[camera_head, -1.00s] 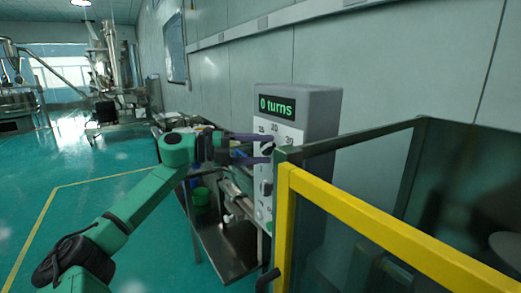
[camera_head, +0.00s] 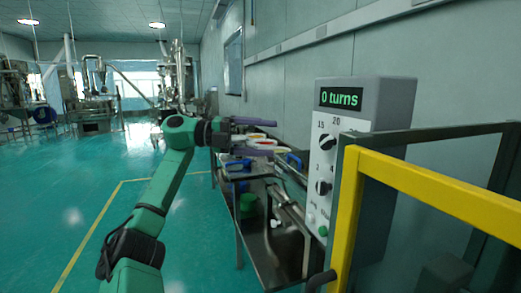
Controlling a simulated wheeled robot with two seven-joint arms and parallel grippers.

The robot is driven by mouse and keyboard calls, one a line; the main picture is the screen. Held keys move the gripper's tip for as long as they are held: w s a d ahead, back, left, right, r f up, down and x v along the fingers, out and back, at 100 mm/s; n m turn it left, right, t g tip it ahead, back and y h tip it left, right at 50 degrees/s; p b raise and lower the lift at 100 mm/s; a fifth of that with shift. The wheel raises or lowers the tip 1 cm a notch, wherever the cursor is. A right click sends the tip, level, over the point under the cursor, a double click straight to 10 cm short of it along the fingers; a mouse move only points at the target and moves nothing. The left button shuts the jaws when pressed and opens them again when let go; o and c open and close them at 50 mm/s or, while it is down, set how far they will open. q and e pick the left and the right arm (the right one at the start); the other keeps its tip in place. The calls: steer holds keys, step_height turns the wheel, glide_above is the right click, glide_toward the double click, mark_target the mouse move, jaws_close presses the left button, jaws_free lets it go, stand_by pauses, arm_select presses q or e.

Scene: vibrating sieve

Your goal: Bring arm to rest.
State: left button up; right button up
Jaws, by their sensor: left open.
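My left gripper (camera_head: 273,137) is on my green left arm (camera_head: 165,190), which comes in from the lower left. Its two purple-grey fingers are apart and point right, with nothing seen between them. The fingertips are left of the grey control box (camera_head: 373,100) and appear apart from it. The box's display reads "0 turns", with an upper black knob (camera_head: 327,142), a lower black knob (camera_head: 323,187) and a green button (camera_head: 323,231) below. My right gripper is not in view.
A yellow-framed guard (camera_head: 347,205) stands in the right foreground. A metal bench (camera_head: 262,250) with a green bucket (camera_head: 248,203) and blue-handled items stands behind the gripper. The green floor (camera_head: 90,180) at left is clear. Machines stand at the back.

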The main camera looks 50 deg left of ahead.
arm_select(q)
steer(key=shift+s+a+r, duration=0.1)
steer(key=shift+s+a, duration=0.15)
steer(key=shift+s, duration=0.15)
